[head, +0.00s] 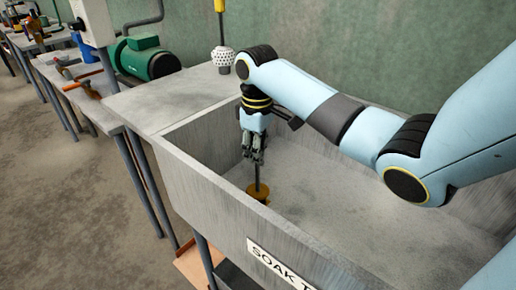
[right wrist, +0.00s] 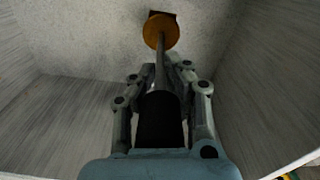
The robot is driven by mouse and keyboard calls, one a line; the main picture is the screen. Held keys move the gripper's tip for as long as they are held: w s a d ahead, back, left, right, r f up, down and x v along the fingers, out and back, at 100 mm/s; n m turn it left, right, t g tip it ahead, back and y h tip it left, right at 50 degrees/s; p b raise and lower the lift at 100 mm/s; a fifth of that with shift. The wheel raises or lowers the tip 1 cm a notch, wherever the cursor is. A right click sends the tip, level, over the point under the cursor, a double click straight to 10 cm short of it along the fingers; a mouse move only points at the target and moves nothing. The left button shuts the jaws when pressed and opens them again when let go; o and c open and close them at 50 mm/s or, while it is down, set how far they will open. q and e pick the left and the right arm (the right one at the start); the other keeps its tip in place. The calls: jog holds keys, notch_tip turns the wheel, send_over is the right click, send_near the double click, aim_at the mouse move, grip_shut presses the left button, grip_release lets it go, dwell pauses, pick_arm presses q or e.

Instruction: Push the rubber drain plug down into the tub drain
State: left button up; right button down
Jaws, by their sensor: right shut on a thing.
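The drain plug appears as an amber-brown disc (head: 258,190) on a dark upright stem (head: 257,170), near the floor of the grey soak tub (head: 190,172). It also shows in the right wrist view as a round disc (right wrist: 161,31) at the far end of the stem. My right gripper (head: 256,158) points down inside the tub and is shut on the stem above the disc. A dark brown patch (right wrist: 172,13), perhaps the drain, shows just behind the disc. The disc hides most of it, and I cannot tell whether they touch. My left gripper is not in view.
Tub walls rise around my right gripper, with the left wall close by. A grey bench (head: 150,105) adjoins the tub and bears a white dotted ball-shaped thing (head: 222,57). A green motor (head: 148,58) stands farther left. The tub floor to the right is clear.

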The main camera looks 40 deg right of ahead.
jog(key=shift+f+p, duration=0.2)
jog(key=shift+p, duration=0.15)
dwell(0.5)
jog(key=shift+f, duration=0.5)
dwell(0.3)
jog(key=shift+f, duration=0.6)
dwell(0.4)
jog(key=shift+f+b, duration=0.45)
jog(key=shift+f, duration=0.35)
jog(key=c, duration=1.3)
grip_release()
notch_tip(320, 180, up, 12)
jog(key=shift+r, duration=0.1)
